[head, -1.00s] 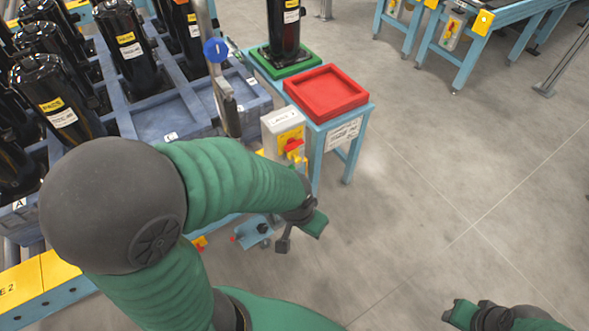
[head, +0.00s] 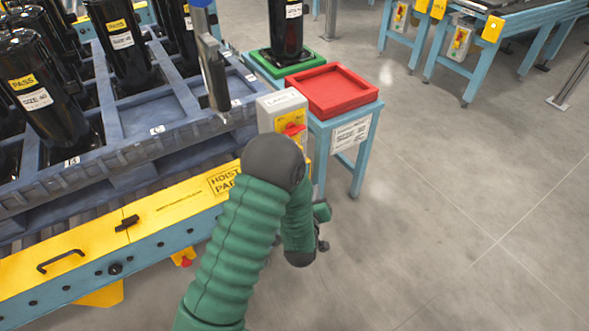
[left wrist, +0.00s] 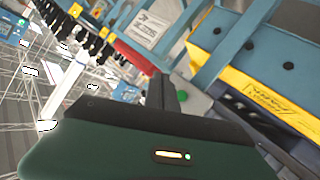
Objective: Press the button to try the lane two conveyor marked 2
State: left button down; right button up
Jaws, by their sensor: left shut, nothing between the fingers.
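A grey control box (head: 283,106) with a small label stands at the corner of the conveyor. A red rotary switch (head: 293,130) on a yellow plate is on its face. My left arm hides the box's lower part, and no button marked 2 can be made out. My left gripper (head: 322,243) is low beside the conveyor end, below and right of the box, mostly behind my forearm. In the left wrist view my shut, empty fingers (left wrist: 163,94) show beside a small green spot (left wrist: 181,95), whose nature I cannot tell. My right gripper is out of view.
A red tray (head: 328,92) and a green tray (head: 262,66) sit on a blue stand right of the box. Black cylinders stand in a blue pallet (head: 185,105) at left. A yellow conveyor rail (head: 75,255) runs below it. Open floor lies to the right.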

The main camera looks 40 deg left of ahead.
pick_arm(q)
jog(key=w+a, duration=0.3)
jog(key=a, duration=0.5)
jog(key=shift+w+a, duration=0.2)
jog(key=shift+a, duration=0.15)
jog(key=shift+f, duration=0.1)
dwell(1.7)
jog(key=shift+w+a, duration=0.1)
jog(key=shift+a, duration=0.25)
jog(key=shift+w+a+b, duration=0.25)
jog(key=shift+a+b, duration=0.05)
jog(key=shift+a, duration=0.2)
dwell(0.8)
jog(key=shift+s+d, duration=0.4)
jog(key=shift+d, duration=0.45)
jog(key=shift+s+d, duration=0.3)
jog(key=shift+d, duration=0.5)
jog(key=shift+s+d, duration=0.35)
jog(key=shift+d, duration=0.4)
jog(key=shift+s+d, duration=0.3)
jog(key=shift+d, duration=0.5)
